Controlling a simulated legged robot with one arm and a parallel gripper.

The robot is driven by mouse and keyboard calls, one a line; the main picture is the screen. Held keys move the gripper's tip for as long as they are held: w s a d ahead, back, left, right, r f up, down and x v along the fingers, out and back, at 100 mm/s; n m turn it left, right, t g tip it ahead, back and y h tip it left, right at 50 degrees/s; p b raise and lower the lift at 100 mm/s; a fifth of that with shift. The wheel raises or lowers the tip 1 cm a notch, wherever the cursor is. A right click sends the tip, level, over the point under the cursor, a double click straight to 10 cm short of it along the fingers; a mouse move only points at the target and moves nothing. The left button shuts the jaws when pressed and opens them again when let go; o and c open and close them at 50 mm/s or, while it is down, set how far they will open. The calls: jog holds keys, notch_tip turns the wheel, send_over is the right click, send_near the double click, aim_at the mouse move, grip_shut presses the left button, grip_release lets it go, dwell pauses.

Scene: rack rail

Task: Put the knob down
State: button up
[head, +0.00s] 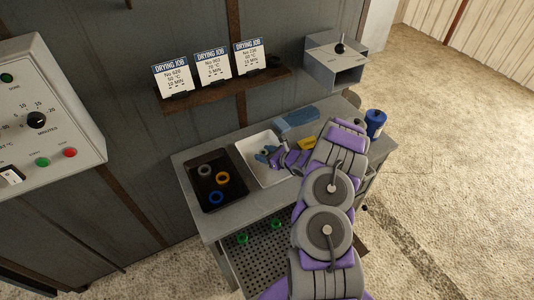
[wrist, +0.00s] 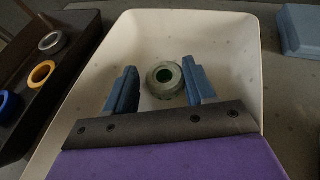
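A pale green ring-shaped knob with a dark green centre (wrist: 165,80) is in the white tray (wrist: 215,35). My gripper (wrist: 160,82) is over that tray with its two blue fingers apart, one on each side of the knob. A small gap shows between the knob and the left finger. The right finger overlaps the knob's edge, and I cannot tell whether they touch. The knob appears to rest on the tray floor. In the head view my gripper (head: 266,157) reaches into the white tray (head: 262,179) and largely hides the knob.
A dark tray (head: 206,203) with grey, yellow and blue rings stands left of the white tray. A blue box (head: 297,118), a yellow item (head: 307,142) and a blue canister (head: 375,122) are on the bench. Green rings (head: 243,239) lie on the perforated shelf below. A control panel (head: 40,100) is at left.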

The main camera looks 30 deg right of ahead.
jog(key=shift+o, duration=1.1)
jog(key=shift+a+r, duration=0.1)
jog(key=shift+a, duration=0.3)
jog(key=shift+d, duration=0.3)
jog(key=v, duration=1.1)
jog(key=shift+s+d+p, duration=0.15)
jog(key=shift+s+p, duration=0.1)
jog(key=shift+p, duration=0.15)
jog(key=shift+r, duration=0.35)
jog(key=a+r+n+g+y, duration=0.5)
jog(key=a+r+n, duration=0.5)
jog(key=a+r, duration=0.65)
jog(key=s+a+r+n+g+y, duration=0.1)
jog(key=s+a+r+n+g, duration=0.3)
jog(key=a, duration=0.3)
jog(key=s+a+r+n+g, duration=0.1)
jog(key=s+a+r+n, duration=0.1)
jog(key=s+a+n, duration=0.45)
jog(key=s+a+r+n+g+h, duration=0.2)
jog(key=s+n, duration=0.1)
jog(key=s, duration=0.5)
jog(key=s+a+r+n+g+h, duration=0.1)
jog(key=s+n+g+h, duration=0.15)
jog(key=s, duration=0.55)
jog(key=s+d+r+n+h, duration=0.1)
jog(key=s+d+n+h, duration=0.4)
jog(key=s, duration=0.7)
jog(key=d+h, duration=0.2)
jog(key=d, duration=0.2)
jog(key=shift+s+r, duration=0.2)
